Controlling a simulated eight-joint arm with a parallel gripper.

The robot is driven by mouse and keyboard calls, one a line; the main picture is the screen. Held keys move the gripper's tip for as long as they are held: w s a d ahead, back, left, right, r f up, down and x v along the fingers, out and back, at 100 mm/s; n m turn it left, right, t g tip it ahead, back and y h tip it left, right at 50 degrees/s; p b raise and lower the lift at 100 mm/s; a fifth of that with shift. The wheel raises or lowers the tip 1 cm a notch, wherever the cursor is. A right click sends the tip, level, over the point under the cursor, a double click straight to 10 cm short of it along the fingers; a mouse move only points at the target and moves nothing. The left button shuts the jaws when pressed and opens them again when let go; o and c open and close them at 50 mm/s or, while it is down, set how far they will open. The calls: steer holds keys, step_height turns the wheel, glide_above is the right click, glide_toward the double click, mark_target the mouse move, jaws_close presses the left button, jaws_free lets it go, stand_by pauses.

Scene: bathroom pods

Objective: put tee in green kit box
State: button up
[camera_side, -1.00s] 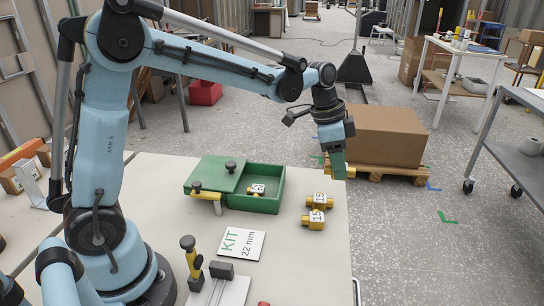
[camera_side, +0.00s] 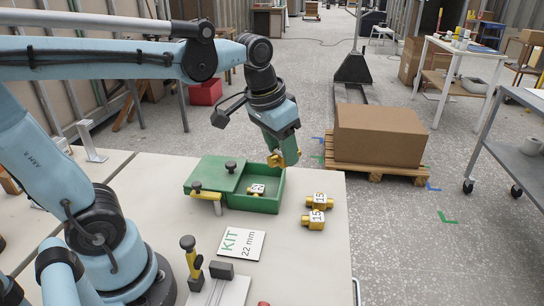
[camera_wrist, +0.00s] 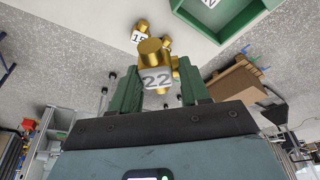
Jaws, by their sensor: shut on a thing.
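My gripper (camera_side: 284,148) is shut on a brass tee (camera_side: 278,160). In the wrist view the held tee (camera_wrist: 156,66) shows a white label reading 22 between the green fingers (camera_wrist: 160,88). The box's open compartment holds another brass tee (camera_side: 257,190) with a white label. A corner of the box shows in the wrist view (camera_wrist: 228,38).
Two brass tees labelled 15, one at the back (camera_side: 319,201) and one in front (camera_side: 313,220), stand right of the box. A card reading KIT 22 mm (camera_side: 241,245) lies in front. A clamp fixture (camera_side: 192,262) stands near the front edge.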

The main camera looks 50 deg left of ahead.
steer(key=w+d+f+m+h, duration=0.1)
steer(key=w+d+f+m, duration=0.1)
steer(key=w, duration=0.4)
steer(key=w+d+f+m+g+h, duration=0.1)
steer(key=w+d+f+m, duration=0.1)
steer(key=w+f+m, duration=0.2)
steer(key=shift+w+d+f+m+h, duration=0.2)
steer(key=shift+w+m+h, duration=0.1)
steer(key=shift+w+m, duration=1.35)
steer(key=shift+s, duration=0.1)
steer(key=w+a+f, duration=0.1)
steer(key=a+f, duration=0.1)
steer(key=a, duration=0.1)
steer(key=w+a+f, duration=0.2)
steer(key=a, duration=0.2)
steer(key=w+a+f, duration=0.1)
steer(key=a+f, duration=0.2)
steer(key=shift+w+a, duration=0.35)
steer(key=shift+f, duration=1.8)
steer(key=shift+f, duration=0.2)
steer(key=o, duration=1.1)
